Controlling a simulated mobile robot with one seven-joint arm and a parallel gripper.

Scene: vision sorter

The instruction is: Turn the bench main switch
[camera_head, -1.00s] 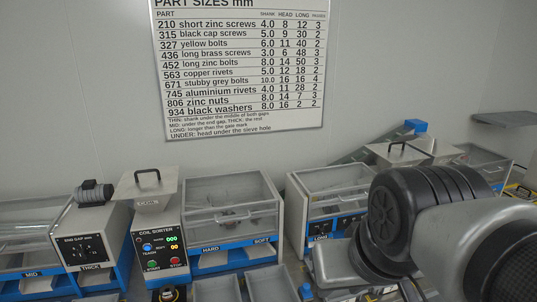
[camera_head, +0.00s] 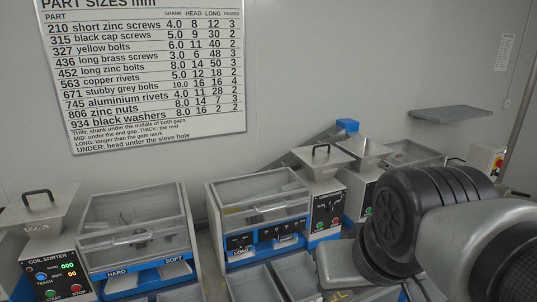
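A light box with a yellow plate and a red knob (camera_head: 497,163), which looks like the bench main switch, stands at the far right against the back wall. It is small in view, so I cannot read the knob's position. My arm's black and grey links fill the lower right, in front of the bench and to the left of and below the switch box. My gripper's fingertips do not show, so I cannot see whether it is open or shut.
A coil sorter (camera_head: 50,262) and clear-lidded machines labelled HARD/SOFT (camera_head: 135,222) and LONG (camera_head: 258,200) line the bench. Hopper units (camera_head: 325,195) stand behind my arm. Empty grey trays (camera_head: 296,272) lie in front. A grey shelf (camera_head: 450,112) juts from the wall above the bench.

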